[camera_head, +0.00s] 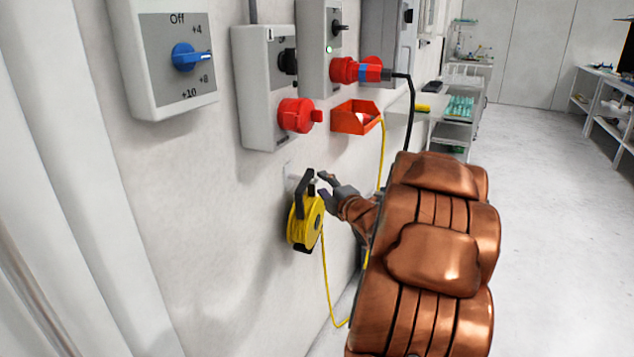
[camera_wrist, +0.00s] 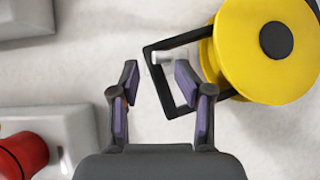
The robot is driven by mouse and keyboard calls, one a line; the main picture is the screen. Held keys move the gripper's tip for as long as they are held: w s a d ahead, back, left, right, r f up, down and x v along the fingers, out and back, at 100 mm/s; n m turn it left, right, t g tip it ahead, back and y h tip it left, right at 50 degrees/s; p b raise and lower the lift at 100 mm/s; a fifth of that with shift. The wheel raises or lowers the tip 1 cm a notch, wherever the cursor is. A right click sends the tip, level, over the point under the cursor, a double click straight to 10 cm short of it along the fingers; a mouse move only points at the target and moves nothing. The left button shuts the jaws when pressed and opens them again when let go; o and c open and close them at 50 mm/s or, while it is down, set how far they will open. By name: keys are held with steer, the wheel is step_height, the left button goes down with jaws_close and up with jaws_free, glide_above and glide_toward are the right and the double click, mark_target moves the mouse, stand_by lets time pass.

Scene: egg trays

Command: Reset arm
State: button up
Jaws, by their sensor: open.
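My copper-coloured arm (camera_head: 435,255) reaches from the lower right toward the wall. My gripper (camera_head: 323,184) is open beside the black handle (camera_head: 305,195) of a yellow cable reel (camera_head: 304,225) that hangs on the wall. In the wrist view my gripper (camera_wrist: 156,80) shows its two fingers apart with nothing held between them. The reel (camera_wrist: 240,45) is at the upper right there, and its black frame handle (camera_wrist: 163,88) reaches close to the right finger. I cannot tell whether they touch.
A control box with a blue knob (camera_head: 190,57) and boxes with red sockets (camera_head: 296,115) are on the wall. A red bin (camera_head: 357,117) sits below them. A yellow cable (camera_head: 328,285) hangs from the reel. Shelves (camera_head: 460,110) stand farther back, and the floor (camera_head: 550,230) at right is clear.

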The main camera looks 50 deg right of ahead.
mark_target(301, 204)
steer(key=a+f+m+g, duration=0.1)
steer(key=a, duration=0.1)
steer(key=a+m+g, duration=0.1)
steer(key=a, duration=0.2)
steer(key=a+f+m+g, duration=0.1)
steer(key=a+g, duration=0.1)
steer(key=shift+s+a+f+m, duration=0.2)
steer(key=shift+s+f+m, duration=0.05)
steer(key=shift+f+m, duration=0.1)
steer(key=s+a+f+m+g+y, duration=0.1)
steer(key=s+a+f+m+g, duration=0.25)
steer(key=a, duration=0.35)
steer(key=s+a+f+m+g+y, duration=0.1)
steer(key=s+a+f+m+g, duration=0.15)
steer(key=s+a, duration=0.3)
steer(key=s+a+f+m+g+y, duration=0.1)
steer(key=s+a+f+m+g, duration=0.15)
steer(key=a, duration=0.55)
steer(key=s+a+m+g+y, duration=0.25)
steer(key=s+a+g, duration=0.45)
steer(key=s+a, duration=1)
step_height(301, 204, up, 18)
steer(key=s+d+p, duration=0.1)
steer(key=s+p, duration=0.1)
steer(key=p, duration=1.5)
steer(key=shift+d+f+t, duration=0.2)
steer(key=shift+t, duration=0.15)
